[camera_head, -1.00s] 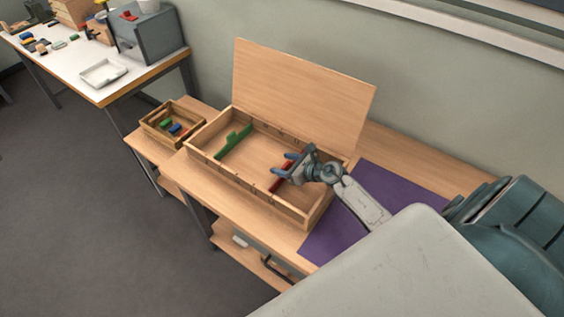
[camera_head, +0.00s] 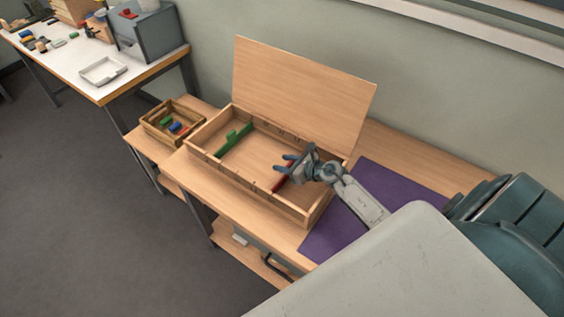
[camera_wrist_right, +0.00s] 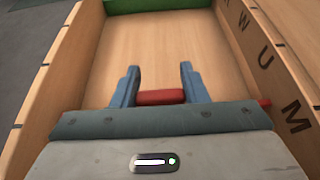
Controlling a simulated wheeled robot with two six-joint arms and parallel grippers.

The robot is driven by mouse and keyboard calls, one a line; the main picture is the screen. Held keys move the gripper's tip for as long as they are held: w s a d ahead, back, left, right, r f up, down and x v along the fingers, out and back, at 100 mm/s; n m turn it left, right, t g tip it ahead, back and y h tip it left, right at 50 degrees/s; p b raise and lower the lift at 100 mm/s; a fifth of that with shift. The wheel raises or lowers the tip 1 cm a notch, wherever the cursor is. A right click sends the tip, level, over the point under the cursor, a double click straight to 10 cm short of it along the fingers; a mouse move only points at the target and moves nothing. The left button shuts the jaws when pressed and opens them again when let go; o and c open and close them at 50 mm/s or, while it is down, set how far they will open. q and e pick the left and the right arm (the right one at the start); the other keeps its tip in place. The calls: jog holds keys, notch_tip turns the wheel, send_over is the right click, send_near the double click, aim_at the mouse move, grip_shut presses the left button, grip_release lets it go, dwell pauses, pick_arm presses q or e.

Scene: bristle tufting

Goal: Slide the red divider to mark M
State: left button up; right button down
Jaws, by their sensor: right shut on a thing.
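The red divider (camera_head: 283,183) stands across the right part of the open wooden box (camera_head: 225,176). My right gripper (camera_head: 284,163) is inside the box, shut on the divider, and hides part of it. In the right wrist view the divider's red middle (camera_wrist_right: 160,97) lies between my two blue fingers (camera_wrist_right: 160,80). Its red end (camera_wrist_right: 265,103) shows by the right wall. Mark M (camera_wrist_right: 297,117) is on that wall, close to this end; marks U (camera_wrist_right: 266,60) and W (camera_wrist_right: 248,17) are farther off. My left gripper is out of view.
A green divider (camera_head: 236,139) stands across the box's left part. The raised lid (camera_head: 303,88) is behind. A small crate (camera_head: 150,130) with coloured blocks is at left, and a purple mat (camera_head: 405,186) is at right. The box floor between the dividers is clear.

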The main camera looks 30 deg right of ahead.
jog(key=s, duration=0.1)
jog(key=s+d, duration=0.1)
jog(key=shift+s+f, duration=0.1)
jog(key=shift+s, duration=0.2)
jog(key=c, duration=1.1)
grip_release()
jog(key=shift+c, duration=0.2)
jog(key=o, duration=0.3)
jog(key=shift+d, duration=0.1)
jog(key=shift+s, duration=0.15)
jog(key=shift+r, duration=0.2)
